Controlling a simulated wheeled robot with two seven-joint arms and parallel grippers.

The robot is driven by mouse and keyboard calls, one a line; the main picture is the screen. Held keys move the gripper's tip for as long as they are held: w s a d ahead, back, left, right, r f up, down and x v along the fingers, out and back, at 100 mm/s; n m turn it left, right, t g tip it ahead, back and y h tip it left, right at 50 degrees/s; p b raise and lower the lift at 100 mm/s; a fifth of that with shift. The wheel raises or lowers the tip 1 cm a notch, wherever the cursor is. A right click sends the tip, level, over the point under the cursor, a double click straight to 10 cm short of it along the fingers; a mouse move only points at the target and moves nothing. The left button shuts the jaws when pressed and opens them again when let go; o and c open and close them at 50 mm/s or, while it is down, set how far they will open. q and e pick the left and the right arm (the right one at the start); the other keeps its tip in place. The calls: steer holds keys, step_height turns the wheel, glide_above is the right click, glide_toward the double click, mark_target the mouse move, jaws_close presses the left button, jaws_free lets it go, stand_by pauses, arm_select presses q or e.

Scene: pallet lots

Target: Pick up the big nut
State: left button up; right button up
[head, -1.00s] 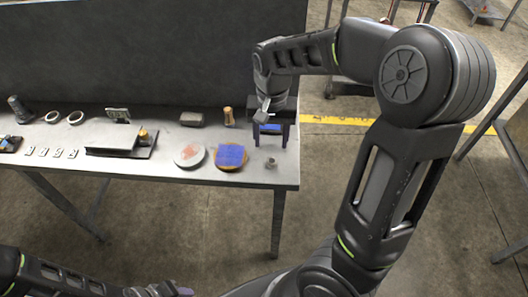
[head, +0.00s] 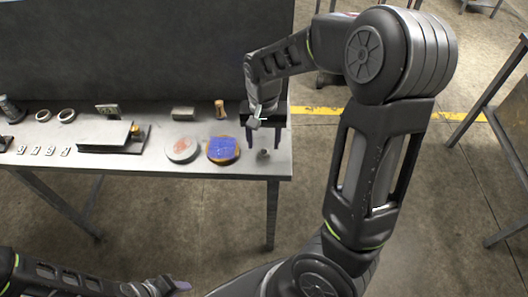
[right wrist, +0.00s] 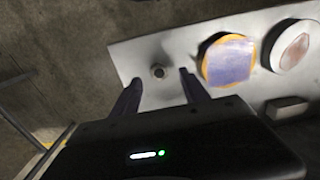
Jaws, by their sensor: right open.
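The big nut (head: 263,154) is a small grey piece on the metal table near its right front corner. In the right wrist view the nut (right wrist: 158,72) lies on bare tabletop, ahead of and between the two fingers. My right gripper (head: 264,146) is open and empty, with its fingers pointing down by the nut. In the right wrist view the right gripper (right wrist: 160,84) shows its fingers spread apart and not touching the nut. My left gripper (head: 178,286) is low at the bottom of the head view, away from the table; its jaw opening is unclear.
On the table (head: 230,172), a round piece with a blue top (head: 222,149) lies just left of the nut. A round pinkish disc (head: 181,149) lies further left. A wooden cylinder (head: 220,109) and a grey block (head: 183,113) stand behind. A dark panel (head: 140,50) rises along the back.

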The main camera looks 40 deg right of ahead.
mark_target(264, 152)
step_height(264, 152, down, 4)
steer(key=shift+r, duration=0.1)
steer(key=shift+c, duration=0.3)
stand_by(0.3)
jaws_close()
stand_by(0.4)
